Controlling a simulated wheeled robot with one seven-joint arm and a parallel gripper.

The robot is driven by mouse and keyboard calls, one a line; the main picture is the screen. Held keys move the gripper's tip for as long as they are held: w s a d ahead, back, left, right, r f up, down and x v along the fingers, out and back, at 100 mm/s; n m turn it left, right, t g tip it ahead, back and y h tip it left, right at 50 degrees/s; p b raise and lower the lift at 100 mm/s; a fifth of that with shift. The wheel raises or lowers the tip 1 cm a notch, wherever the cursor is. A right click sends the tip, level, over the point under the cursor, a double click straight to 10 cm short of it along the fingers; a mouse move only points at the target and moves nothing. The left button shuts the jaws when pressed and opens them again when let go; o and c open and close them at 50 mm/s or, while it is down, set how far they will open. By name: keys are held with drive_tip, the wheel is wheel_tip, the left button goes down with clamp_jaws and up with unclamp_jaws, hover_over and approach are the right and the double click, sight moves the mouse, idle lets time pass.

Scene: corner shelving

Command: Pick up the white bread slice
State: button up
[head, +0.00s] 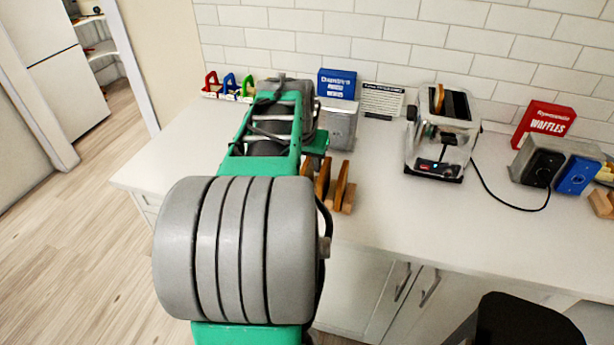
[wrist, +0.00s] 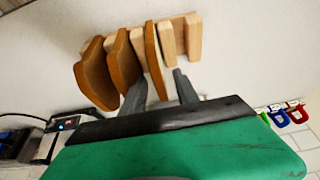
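A small wooden rack (wrist: 193,38) holds several bread slices standing on edge. Two brown slices (wrist: 97,76) stand at the left in the wrist view. A thinner-looking slice with a paler face (wrist: 153,52) stands to their right; it may be the white bread slice, but its colour is not clear. My gripper (wrist: 160,78) is open, with one finger on each side of this slice's near end. I cannot tell whether either finger touches it. In the head view, slices (head: 341,181) show beside my arm, which hides the gripper's fingers.
A toaster (head: 441,130) stands on the counter (head: 410,205) to the right, with a cord running right. A blue box (head: 337,83), a sign (head: 382,100) and a red waffle box (head: 543,124) stand along the wall. Counter between rack and toaster is clear.

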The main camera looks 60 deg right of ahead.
clamp_jaws()
idle(1.3)
